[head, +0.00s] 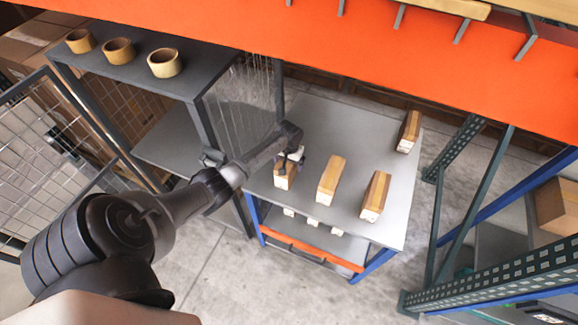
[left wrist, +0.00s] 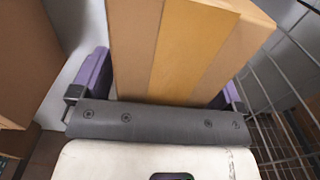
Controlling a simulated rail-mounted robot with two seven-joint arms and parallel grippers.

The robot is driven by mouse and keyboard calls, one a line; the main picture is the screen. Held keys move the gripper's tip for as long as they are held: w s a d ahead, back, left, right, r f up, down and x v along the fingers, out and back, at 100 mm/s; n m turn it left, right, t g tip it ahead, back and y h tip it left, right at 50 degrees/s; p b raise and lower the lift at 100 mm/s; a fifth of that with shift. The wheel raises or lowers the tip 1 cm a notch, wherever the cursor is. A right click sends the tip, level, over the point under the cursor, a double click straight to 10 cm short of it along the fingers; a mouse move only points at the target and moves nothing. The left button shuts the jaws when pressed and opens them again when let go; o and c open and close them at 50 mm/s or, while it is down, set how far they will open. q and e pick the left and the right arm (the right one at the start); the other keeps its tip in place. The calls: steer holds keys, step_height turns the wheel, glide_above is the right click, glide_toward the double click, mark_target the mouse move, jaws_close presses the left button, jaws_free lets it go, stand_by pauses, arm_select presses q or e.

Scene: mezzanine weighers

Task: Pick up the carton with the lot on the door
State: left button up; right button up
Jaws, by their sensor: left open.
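Several tan cartons stand on a grey table (head: 400,215). The leftmost carton (head: 284,178) is at my left gripper (head: 291,164). Others are a middle carton (head: 330,178), a right carton (head: 375,196) and a back carton (head: 408,131). In the left wrist view, the leftmost carton (left wrist: 185,50) rises between the purple fingers of my open left gripper (left wrist: 160,88). I cannot tell whether the fingers touch it. A mesh door (head: 40,150) stands at the left; no lot is readable on it or on the cartons. My right gripper is out of view.
A dark cabinet (head: 135,70) with several tape rolls on top adjoins the table's left side, with wire mesh between. An orange beam (head: 330,50) crosses above the far side. A green rack upright (head: 455,150) stands close at the right. Small pale items sit below the table's front edge.

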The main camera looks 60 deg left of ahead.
arm_select(q)
steer(key=c, duration=1.3)
steer(key=shift+r, duration=0.15)
